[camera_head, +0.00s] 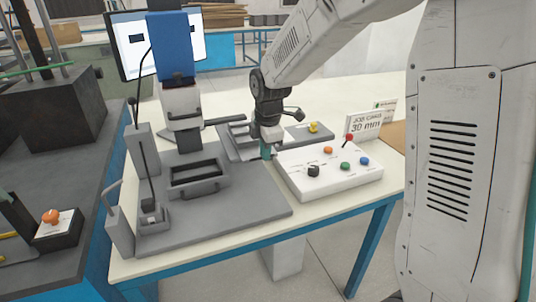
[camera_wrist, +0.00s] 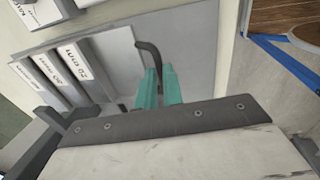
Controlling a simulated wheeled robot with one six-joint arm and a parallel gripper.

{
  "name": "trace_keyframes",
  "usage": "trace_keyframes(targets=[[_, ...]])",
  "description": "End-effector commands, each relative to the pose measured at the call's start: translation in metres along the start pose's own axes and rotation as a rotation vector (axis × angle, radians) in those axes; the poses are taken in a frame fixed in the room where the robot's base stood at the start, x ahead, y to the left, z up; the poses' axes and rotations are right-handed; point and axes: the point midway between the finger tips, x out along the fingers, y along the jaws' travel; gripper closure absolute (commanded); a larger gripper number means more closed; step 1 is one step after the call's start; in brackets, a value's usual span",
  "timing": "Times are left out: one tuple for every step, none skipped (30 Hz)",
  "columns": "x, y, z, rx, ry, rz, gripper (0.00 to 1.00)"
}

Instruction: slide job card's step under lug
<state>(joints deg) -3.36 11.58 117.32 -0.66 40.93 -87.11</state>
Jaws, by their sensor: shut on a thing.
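My gripper (camera_head: 266,153) points down beside the white control box in the head view. In the wrist view its teal fingers (camera_wrist: 158,88) are closed around a dark bent handle (camera_wrist: 150,58). Beside the handle are grey labelled steps (camera_wrist: 88,68); the nearest label appears to read 20 mm, and the others are too small to read surely. The job card (camera_head: 366,124) reads 30 mm and stands behind the control box. A dark arm (camera_head: 225,120) juts from the press toward my gripper; I cannot tell whether it is the lug. The step under the lug is not visible.
The press (camera_head: 182,105) with a blue head stands on a grey base plate (camera_head: 235,212), with a dark-framed tray (camera_head: 199,180) in front. The control box (camera_head: 328,176) with coloured buttons is close on the right of my gripper. The table's front right is clear.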

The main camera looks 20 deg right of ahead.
Motion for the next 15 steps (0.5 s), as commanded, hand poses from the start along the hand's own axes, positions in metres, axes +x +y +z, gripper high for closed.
trace_keyframes(targets=[[-0.0006, 0.0002, 0.0000, 0.000, 0.000, 0.002, 1.00], [-0.0006, 0.0002, 0.0000, 0.000, 0.000, 0.001, 1.00], [-0.0006, 0.0001, 0.0000, 0.000, 0.000, 0.001, 1.00], [-0.0006, 0.0000, 0.0000, 0.000, 0.000, 0.001, 1.00], [-0.0006, 0.0000, 0.0000, 0.000, 0.000, 0.001, 1.00], [-0.0006, -0.0001, 0.0000, 0.000, 0.000, 0.001, 0.80], [-0.0006, -0.0001, 0.0000, 0.000, 0.000, 0.001, 0.72], [-0.0006, -0.0001, 0.0000, 0.000, 0.000, 0.001, 0.69], [-0.0005, -0.0002, 0.0000, 0.000, 0.000, 0.001, 0.69], [-0.0005, -0.0003, -0.0001, 0.000, 0.000, 0.001, 0.69], [-0.0005, -0.0003, 0.0000, 0.000, 0.000, 0.001, 0.69], [-0.0004, -0.0004, 0.0000, 0.000, 0.000, 0.000, 0.69], [-0.0004, -0.0004, 0.0000, 0.000, 0.000, 0.000, 0.69], [-0.0004, -0.0004, 0.0000, 0.000, 0.000, 0.000, 0.69], [-0.0006, -0.0004, -0.0001, 0.000, 0.000, 0.000, 0.69]])
